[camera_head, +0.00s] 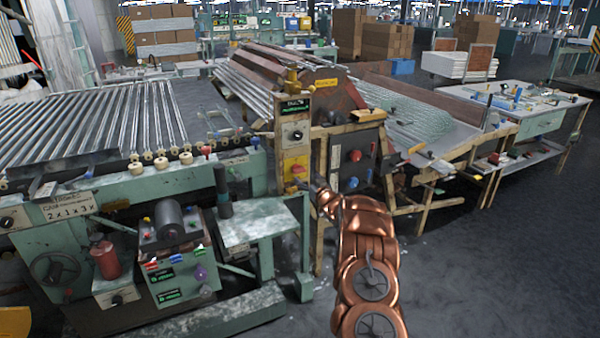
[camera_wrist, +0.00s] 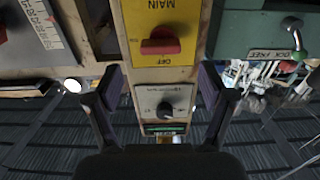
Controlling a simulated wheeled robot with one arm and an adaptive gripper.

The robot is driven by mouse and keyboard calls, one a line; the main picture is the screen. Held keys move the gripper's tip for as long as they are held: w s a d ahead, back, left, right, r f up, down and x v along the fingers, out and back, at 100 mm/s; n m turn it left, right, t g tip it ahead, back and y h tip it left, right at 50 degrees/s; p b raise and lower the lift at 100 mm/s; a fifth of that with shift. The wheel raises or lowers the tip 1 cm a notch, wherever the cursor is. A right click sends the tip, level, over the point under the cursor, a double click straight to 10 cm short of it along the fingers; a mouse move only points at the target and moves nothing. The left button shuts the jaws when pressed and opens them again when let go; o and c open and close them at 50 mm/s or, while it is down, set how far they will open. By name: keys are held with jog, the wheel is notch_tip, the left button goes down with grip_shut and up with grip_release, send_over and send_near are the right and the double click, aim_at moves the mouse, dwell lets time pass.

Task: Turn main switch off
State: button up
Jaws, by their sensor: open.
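The main switch is a red rotary knob (camera_wrist: 160,43) on a yellow plate (camera_wrist: 177,14) in the wrist view. Its bar lies roughly crosswise, and the plate's lettering, MAIN and OFF, appears upside down. In the head view the red knob (camera_head: 297,169) sits low on the narrow beige post. My gripper (camera_wrist: 160,78) is open and empty, with one dark finger on each side of the post. The knob shows beyond the fingertips, centred between them; I see no contact.
A black knob (camera_wrist: 167,108) on a grey plate shares the post. A dark box with a red button (camera_head: 354,156) stands right of the post. A green machine with bottles and buttons (camera_head: 180,265) is at left. Open floor (camera_head: 480,270) lies at right.

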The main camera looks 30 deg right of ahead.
aim_at(301, 172)
jog(key=shift+w+d+p, duration=0.15)
jog(key=shift+w+p, duration=0.25)
jog(key=shift+w, duration=1.4)
jog(key=shift+w+d+p, duration=0.15)
jog(key=shift+w+p, duration=0.25)
jog(key=shift+w, duration=1.35)
jog(key=shift+w, duration=0.1)
jog(key=shift+c, duration=0.2)
jog(key=c, duration=1.1)
